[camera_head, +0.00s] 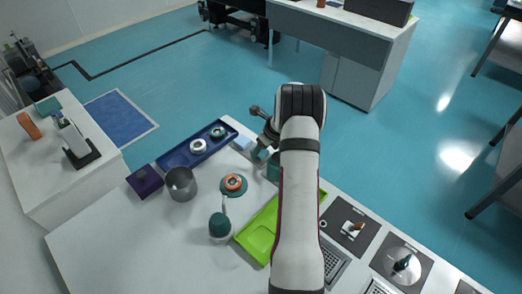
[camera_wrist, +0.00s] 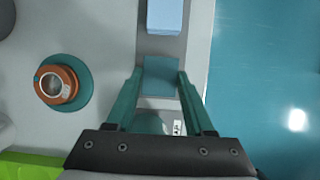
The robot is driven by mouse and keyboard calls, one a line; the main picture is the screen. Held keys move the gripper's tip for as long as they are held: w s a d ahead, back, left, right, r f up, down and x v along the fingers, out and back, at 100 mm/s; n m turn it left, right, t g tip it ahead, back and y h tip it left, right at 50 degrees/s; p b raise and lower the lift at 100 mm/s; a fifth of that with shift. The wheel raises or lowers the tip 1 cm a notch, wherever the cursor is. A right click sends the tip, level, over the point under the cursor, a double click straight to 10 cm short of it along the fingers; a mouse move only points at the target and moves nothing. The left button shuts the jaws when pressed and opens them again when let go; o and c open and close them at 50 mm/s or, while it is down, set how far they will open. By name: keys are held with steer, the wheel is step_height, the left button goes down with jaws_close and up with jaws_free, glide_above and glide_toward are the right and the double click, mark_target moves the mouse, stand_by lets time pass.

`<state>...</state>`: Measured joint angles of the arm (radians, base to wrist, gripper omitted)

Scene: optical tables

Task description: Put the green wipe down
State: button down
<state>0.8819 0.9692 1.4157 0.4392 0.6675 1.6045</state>
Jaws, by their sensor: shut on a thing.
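The green wipe (camera_wrist: 160,82) is a small teal-green block between my fingers in the wrist view. My gripper (camera_wrist: 160,74) has long teal fingers, shut on the wipe at its left and right sides. In the head view my gripper (camera_head: 262,152) is over the far edge of the white table, partly hidden by my arm. A light blue block (camera_wrist: 165,17) lies straight ahead of the wipe, apart from it; it also shows in the head view (camera_head: 242,143). I cannot tell whether the wipe touches the grey surface below.
An orange ring-shaped part (camera_wrist: 57,84) sits on a round teal base to the left. A blue tray (camera_head: 197,147) with two round parts, a metal cup (camera_head: 181,184), a teal-topped bottle (camera_head: 220,228) and a lime-green tray (camera_head: 258,232) stand nearby. The table's edge is close on the right in the wrist view.

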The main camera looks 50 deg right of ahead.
steer(key=shift+f, duration=0.35)
steer(key=shift+f, duration=0.1)
steer(key=shift+c, duration=1.4)
jaws_free()
